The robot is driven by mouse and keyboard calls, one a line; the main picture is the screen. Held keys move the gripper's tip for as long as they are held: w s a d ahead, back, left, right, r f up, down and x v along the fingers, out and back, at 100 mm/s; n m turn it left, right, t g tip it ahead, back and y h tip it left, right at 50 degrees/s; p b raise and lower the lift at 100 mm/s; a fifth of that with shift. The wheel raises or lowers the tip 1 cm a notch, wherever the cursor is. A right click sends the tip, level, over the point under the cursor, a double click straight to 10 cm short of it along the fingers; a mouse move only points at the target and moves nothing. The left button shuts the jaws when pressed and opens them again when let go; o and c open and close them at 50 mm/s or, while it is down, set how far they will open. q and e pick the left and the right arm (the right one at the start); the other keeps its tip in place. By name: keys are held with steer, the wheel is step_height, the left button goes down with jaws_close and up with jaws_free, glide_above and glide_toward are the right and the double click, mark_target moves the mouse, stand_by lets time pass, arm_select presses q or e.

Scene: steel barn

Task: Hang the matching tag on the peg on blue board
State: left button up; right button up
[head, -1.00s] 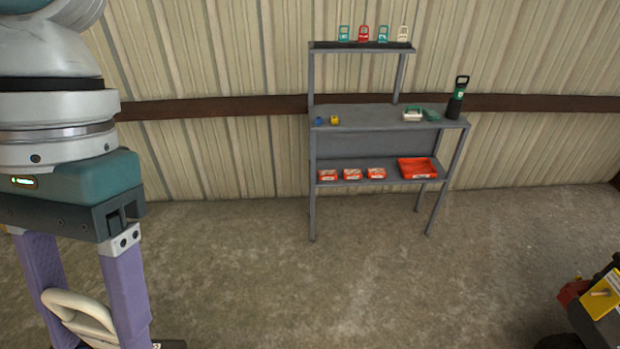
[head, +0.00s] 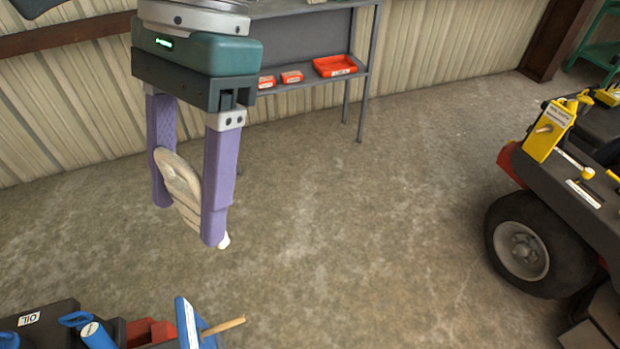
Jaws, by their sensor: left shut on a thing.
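My left gripper (head: 188,222) points down at the upper left, its purple fingers shut on a cream-coloured tag (head: 178,186). The tag hangs tilted between the fingers, and any marking on it is too unclear to read. The blue board (head: 187,324) is at the bottom edge, with a wooden peg (head: 223,326) sticking out to the right. The peg looks bare. The held tag is above the board and apart from it. A yellow board (head: 549,130) with its own wooden peg stands at the right. My right gripper does not show.
A grey shelf unit (head: 363,85) with red trays (head: 335,66) stands by the wall. A dark machine with a large black tyre (head: 528,250) is at the right. Blue-handled items and an oil label (head: 29,319) are at the bottom left. The concrete floor between is clear.

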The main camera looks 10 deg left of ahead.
mark_target(223, 327)
arm_select(q)
steer(key=w+d+f+m+t+y+b, duration=0.1)
steer(key=w+d+f+m+b, duration=0.15)
steer(key=f+b, duration=1.2)
steer(key=w+d+f+m+b, duration=0.1)
steer(key=w+f+m+b, duration=0.15)
steer(key=f+b, duration=1.25)
steer(key=w+d+f+m+t+y+b, duration=0.1)
steer(key=w+f+m+b, duration=0.15)
steer(key=f+b, duration=1.25)
steer(key=shift+n, duration=0.35)
steer(key=shift+s+a+r+p, duration=0.1)
steer(key=shift+s+a+p, duration=0.3)
steer(key=shift+s+a, duration=0.95)
steer(key=shift+s+a+f+p, duration=0.1)
steer(key=shift+s+a+p, duration=0.45)
steer(key=shift+a, duration=1.5)
steer(key=shift+s+a+r+p, duration=0.1)
steer(key=shift+s+a+p, duration=0.15)
steer(key=shift+s+a, duration=1.2)
steer(key=shift+w+a+r+p, duration=0.1)
steer(key=shift+a+r+p, duration=0.05)
steer(key=shift+a+p, duration=0.3)
steer(key=shift+s+a+p, duration=0.4)
steer(key=shift+a+p, duration=0.3)
steer(key=shift+s+a+f+p, duration=0.15)
steer(key=shift+a+f+p, duration=0.15)
steer(key=shift+f+p, duration=0.2)
steer(key=o, duration=1.4)
